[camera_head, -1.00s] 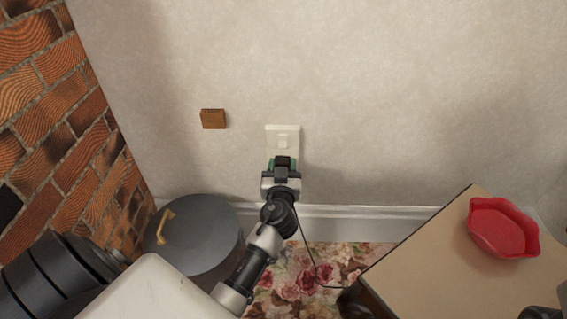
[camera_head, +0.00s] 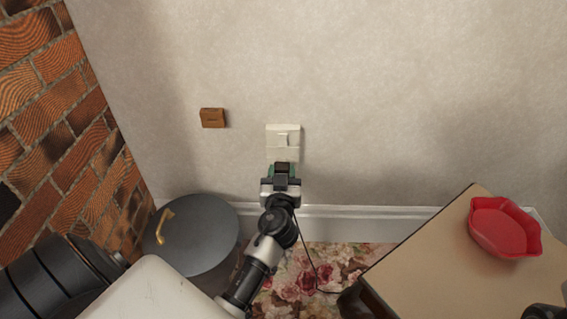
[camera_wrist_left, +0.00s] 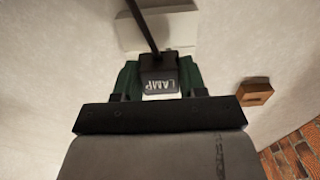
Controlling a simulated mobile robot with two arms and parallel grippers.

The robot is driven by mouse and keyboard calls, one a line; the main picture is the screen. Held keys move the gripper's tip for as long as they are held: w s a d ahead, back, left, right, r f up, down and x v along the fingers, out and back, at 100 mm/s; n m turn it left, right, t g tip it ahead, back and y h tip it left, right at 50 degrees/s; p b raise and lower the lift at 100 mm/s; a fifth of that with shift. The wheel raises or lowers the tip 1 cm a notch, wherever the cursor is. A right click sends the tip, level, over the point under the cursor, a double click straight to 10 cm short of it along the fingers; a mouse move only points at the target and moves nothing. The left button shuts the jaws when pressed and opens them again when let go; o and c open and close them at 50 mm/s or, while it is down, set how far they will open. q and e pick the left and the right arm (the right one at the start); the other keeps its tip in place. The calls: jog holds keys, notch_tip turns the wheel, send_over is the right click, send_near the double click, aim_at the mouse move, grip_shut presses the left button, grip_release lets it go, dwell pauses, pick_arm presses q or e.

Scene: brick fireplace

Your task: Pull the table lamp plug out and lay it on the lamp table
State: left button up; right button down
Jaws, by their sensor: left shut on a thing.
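The black lamp plug (camera_wrist_left: 158,75), marked LAMP, sits between the green fingers of my left gripper (camera_wrist_left: 158,84) in the left wrist view. In the head view my left gripper (camera_head: 282,170) is shut on it, just below and in front of the white wall socket (camera_head: 284,131). The gripper hides most of the plug there, and I cannot tell whether its pins are clear of the socket. A thin dark cord (camera_head: 309,258) runs down to the floor by the lamp table (camera_head: 420,245), which stands at the lower right.
A red dish (camera_head: 503,228) stands on the lamp table, with bare tabletop left of it. A dark round lidded container (camera_head: 205,235) with a brass handle stands left of my arm. A small brown wall block (camera_head: 212,118) is left of the socket. The brick fireplace (camera_head: 50,110) is at far left.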

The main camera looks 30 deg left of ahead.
pick_arm(q)
jog(key=shift+b+v, duration=0.5)
jog(key=shift+v, duration=1.35)
